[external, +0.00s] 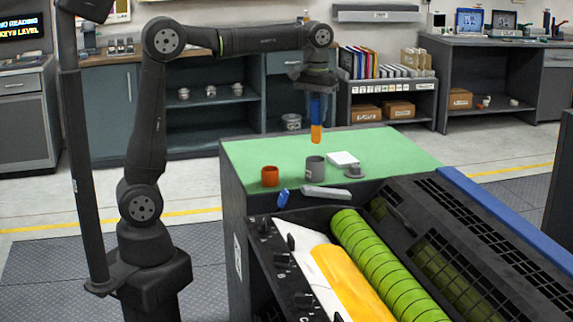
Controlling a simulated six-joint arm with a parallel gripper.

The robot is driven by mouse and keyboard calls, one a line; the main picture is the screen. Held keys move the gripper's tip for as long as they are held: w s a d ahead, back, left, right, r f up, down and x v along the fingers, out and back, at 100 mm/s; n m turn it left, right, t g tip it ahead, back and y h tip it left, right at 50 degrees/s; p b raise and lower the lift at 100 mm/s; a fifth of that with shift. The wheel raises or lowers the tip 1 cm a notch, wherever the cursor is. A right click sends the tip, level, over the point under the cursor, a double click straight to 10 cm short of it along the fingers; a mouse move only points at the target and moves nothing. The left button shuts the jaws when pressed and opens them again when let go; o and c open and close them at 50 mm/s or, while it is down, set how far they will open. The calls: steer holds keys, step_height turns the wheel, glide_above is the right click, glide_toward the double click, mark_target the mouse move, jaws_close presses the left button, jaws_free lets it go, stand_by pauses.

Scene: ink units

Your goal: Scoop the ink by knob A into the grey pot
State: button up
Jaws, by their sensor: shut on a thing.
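My gripper (317,92) points down above the green-topped table and is shut on a tool with a blue handle (318,107) and an orange lower end (316,133). I cannot tell whether the orange is ink. The tool hangs upright, above and behind the grey pot (314,169), apart from it. The pot stands near the table's front edge; its contents are hidden. In the ink unit, yellow ink (350,282) lies along the green-banded roller, beside a white surface. Several black knobs (281,259) line the unit's left side; their letters are unreadable, so I cannot pick out knob A.
An orange-red pot (270,176) stands left of the grey pot. A white block (343,159) and a small grey piece (355,172) lie to its right. The table's back is clear.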

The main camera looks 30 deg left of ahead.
mark_target(316, 138)
steer(key=shift+f, duration=4.15)
steer(key=shift+r, duration=4.95)
steer(key=shift+w+a, duration=0.1)
